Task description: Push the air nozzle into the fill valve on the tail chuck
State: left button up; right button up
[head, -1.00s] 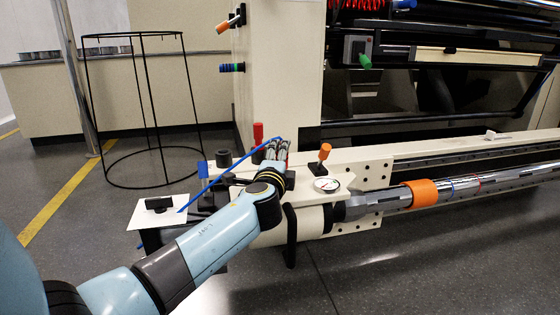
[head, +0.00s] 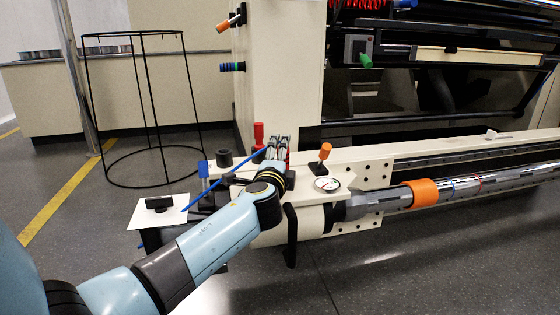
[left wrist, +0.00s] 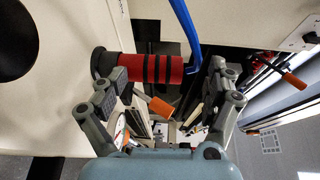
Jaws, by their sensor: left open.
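My left gripper (head: 279,142) is open over the cream plate of the tail chuck (head: 300,218). The left wrist view shows its spread fingers (left wrist: 168,85) with a red cylinder with black bands (left wrist: 142,68) between them, nearer the left finger. It may be the air nozzle; I cannot tell whether a finger touches it. A blue hose (head: 225,179) runs up to the gripper; it also shows near the right finger in the left wrist view (left wrist: 183,28). I cannot make out the fill valve. My right gripper is not in view.
A round gauge (head: 327,184) and an orange-handled lever (head: 323,157) stand right of the gripper. A red post (head: 258,134) and a black knob (head: 224,157) stand to its left. A shaft with an orange collar (head: 423,192) extends right. A black wire stand (head: 150,120) is behind.

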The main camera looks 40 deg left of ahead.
pick_arm(q)
jog(key=shift+f, duration=0.1)
jog(key=v, duration=1.2)
